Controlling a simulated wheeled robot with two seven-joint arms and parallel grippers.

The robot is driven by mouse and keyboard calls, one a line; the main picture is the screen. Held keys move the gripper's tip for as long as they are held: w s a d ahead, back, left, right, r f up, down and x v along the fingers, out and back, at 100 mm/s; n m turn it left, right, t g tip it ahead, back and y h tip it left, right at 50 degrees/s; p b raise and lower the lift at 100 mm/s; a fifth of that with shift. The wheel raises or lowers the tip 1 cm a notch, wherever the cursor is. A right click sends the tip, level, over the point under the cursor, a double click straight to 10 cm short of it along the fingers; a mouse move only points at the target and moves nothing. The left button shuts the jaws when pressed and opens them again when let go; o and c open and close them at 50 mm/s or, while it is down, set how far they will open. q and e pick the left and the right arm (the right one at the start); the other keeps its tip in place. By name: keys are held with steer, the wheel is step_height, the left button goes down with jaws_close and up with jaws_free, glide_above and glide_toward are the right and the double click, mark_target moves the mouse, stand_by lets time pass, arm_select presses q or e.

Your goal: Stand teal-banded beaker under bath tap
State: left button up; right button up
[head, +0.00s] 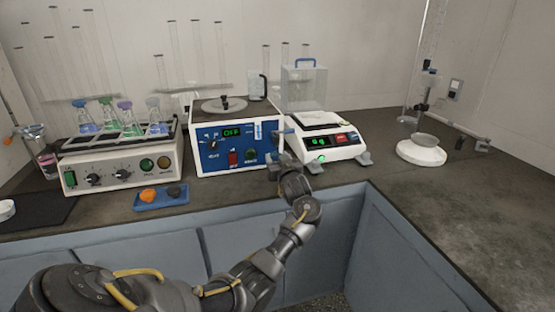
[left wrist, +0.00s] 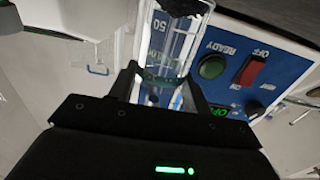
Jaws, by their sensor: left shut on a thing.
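My left gripper (head: 283,153) is in front of the right side of the blue-fronted bath (head: 210,161). It is shut on a clear glass vessel with white marks and a "50", the beaker (left wrist: 176,42), best seen in the left wrist view (left wrist: 160,85). A greenish ring shows on the glass between the fingers. In the head view the arm and gripper mostly hide the beaker. A dark part (left wrist: 185,5) shows at the top of the wrist view; I cannot tell if it is the tap. The right gripper is not in view.
A flask-filled shaker (head: 120,170) stands left, with a small glass of pink liquid (head: 47,165) beside it. A blue tray (head: 161,197) lies in front. A balance (head: 325,143) is close on the right. A white round base (head: 421,152) stands further right.

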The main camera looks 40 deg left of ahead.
arm_select(q)
steer(key=shift+f, duration=0.1)
steer(key=o, duration=0.6)
steer(key=shift+f, duration=0.1)
steer(key=o, duration=0.5)
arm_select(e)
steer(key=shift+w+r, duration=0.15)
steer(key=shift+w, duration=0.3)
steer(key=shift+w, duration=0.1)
arm_select(q)
steer(key=shift+r, duration=0.3)
steer(key=v, duration=1.2)
steer(key=shift+p, duration=0.4)
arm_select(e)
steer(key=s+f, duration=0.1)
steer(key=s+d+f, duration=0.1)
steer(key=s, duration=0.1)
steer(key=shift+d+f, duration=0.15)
arm_select(q)
steer(key=shift+f, duration=0.1)
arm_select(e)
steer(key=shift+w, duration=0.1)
